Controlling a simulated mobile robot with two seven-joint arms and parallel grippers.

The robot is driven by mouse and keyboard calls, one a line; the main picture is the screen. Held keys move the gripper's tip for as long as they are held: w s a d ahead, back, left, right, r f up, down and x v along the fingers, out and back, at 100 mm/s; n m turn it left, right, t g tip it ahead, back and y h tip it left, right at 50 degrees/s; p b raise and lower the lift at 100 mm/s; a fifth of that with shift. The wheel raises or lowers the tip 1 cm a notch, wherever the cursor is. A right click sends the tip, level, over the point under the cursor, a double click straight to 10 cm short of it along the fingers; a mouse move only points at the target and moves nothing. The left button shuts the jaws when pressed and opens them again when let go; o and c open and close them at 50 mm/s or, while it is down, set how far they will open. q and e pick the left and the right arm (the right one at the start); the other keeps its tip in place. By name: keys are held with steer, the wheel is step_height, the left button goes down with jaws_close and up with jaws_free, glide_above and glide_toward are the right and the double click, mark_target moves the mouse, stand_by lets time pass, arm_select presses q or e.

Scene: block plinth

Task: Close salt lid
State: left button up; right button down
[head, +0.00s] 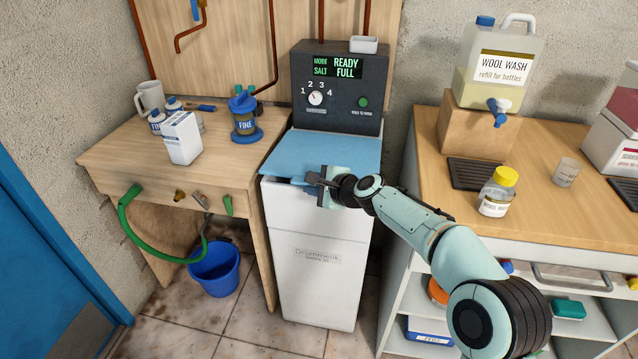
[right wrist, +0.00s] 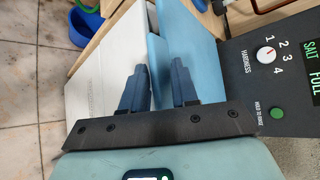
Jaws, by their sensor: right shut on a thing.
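The salt lid (head: 330,151) is a blue panel on top of a white cabinet (head: 315,262). In the head view it lies about flat over the cabinet's top; I cannot tell whether a small gap remains under its front edge. In the right wrist view the blue lid (right wrist: 200,35) shows beside the white front. My right gripper (head: 312,184) is at the lid's front edge, its dark fingers (right wrist: 160,88) on either side of the blue edge and shut on it. The gripper hides part of that edge. My left gripper is not in view.
Behind the lid stands a dark control box (head: 337,88) reading "READY" and "SALT FULL". A wooden bench (head: 110,160) with bottles and a mug is at left. A counter (head: 540,215) with a wool wash jug (head: 500,65) is at right. A blue bucket (head: 214,272) stands on the floor.

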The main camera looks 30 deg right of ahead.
steer(key=shift+d+f, duration=0.1)
steer(key=shift+f, duration=0.35)
steer(key=c, duration=1.2)
jaws_free()
steer(key=shift+w, duration=0.1)
steer(key=shift+r, duration=0.15)
steer(key=shift+r, duration=0.1)
steer(key=v, duration=1.3)
steer(key=shift+c, duration=0.3)
